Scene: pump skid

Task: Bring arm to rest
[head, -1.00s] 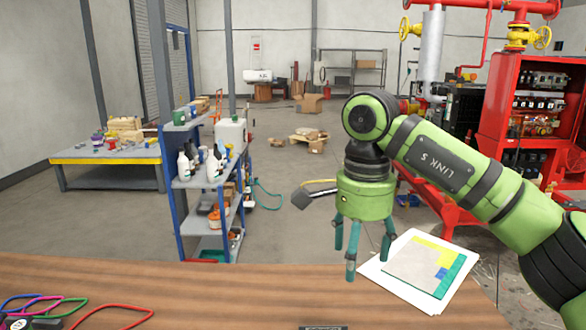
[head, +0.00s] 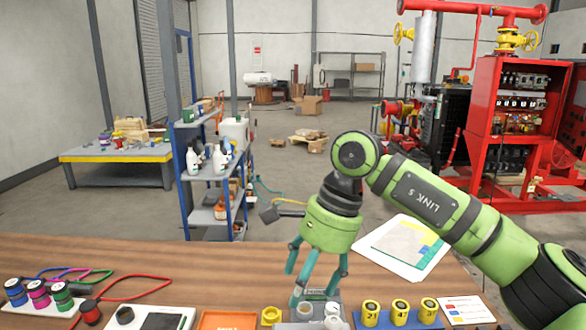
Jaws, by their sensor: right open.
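My right arm comes in from the right, green with black joints. Its gripper (head: 318,284) has teal fingers, spread open, pointing down over the front middle of the wooden bench (head: 190,270). Nothing shows between the fingers. The fingertips are close to a grey holder (head: 309,326) with pale cups (head: 331,312); I cannot tell whether they touch it. My left gripper is not in view.
On the bench are colored spools (head: 38,292) with wires at left, an orange tray (head: 228,319), numbered yellow cylinders (head: 400,309) and a printed sheet (head: 405,246). Behind stand a blue shelf cart (head: 209,180) and red pump equipment (head: 505,125).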

